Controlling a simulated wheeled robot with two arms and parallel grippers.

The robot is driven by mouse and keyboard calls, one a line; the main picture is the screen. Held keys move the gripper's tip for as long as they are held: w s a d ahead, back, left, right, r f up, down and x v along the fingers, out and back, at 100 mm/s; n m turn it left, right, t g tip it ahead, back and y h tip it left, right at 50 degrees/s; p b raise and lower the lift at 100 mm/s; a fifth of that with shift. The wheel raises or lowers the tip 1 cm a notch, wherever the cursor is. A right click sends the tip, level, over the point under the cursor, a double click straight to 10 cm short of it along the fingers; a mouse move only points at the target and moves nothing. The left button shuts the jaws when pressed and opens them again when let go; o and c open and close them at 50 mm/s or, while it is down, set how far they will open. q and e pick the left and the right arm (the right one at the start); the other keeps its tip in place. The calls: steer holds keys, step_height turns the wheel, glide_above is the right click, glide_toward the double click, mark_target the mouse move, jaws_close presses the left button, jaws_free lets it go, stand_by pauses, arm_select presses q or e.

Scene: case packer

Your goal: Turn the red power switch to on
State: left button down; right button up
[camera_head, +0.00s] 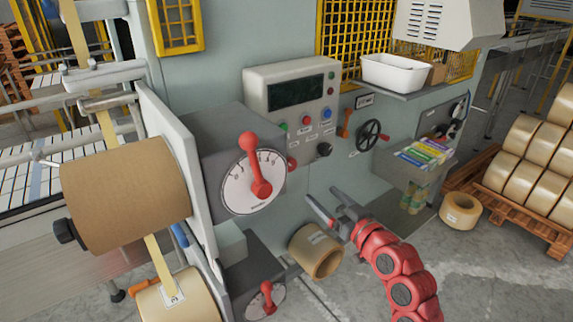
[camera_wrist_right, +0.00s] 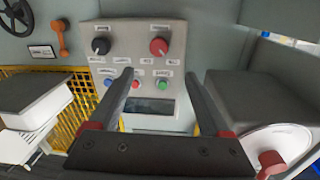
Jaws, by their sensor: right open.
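The red power switch appears to be the round red knob (camera_head: 292,163) at the lower left of the grey control panel (camera_head: 257,82). In the right wrist view, where the panel appears upside down, the red knob (camera_wrist_right: 158,46) is at its upper right and faces the camera. Its label is too small to read. My right gripper (camera_head: 322,194) is open and empty, below and in front of the panel. In the wrist view its fingers (camera_wrist_right: 158,74) point toward the panel, with the knob beyond their tips and roughly centred between them. My left gripper is out of view.
A black knob (camera_head: 323,150) and several coloured buttons share the panel. A dial with a red lever (camera_head: 257,170) juts out at left. A black handwheel (camera_head: 368,134) and a shelf of coloured packs (camera_head: 422,152) are at right. A tape roll (camera_head: 316,251) is below the gripper.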

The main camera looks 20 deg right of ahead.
mark_target(291, 167)
steer(key=p+x, duration=0.4)
steer(key=x, duration=1.1)
jaws_close()
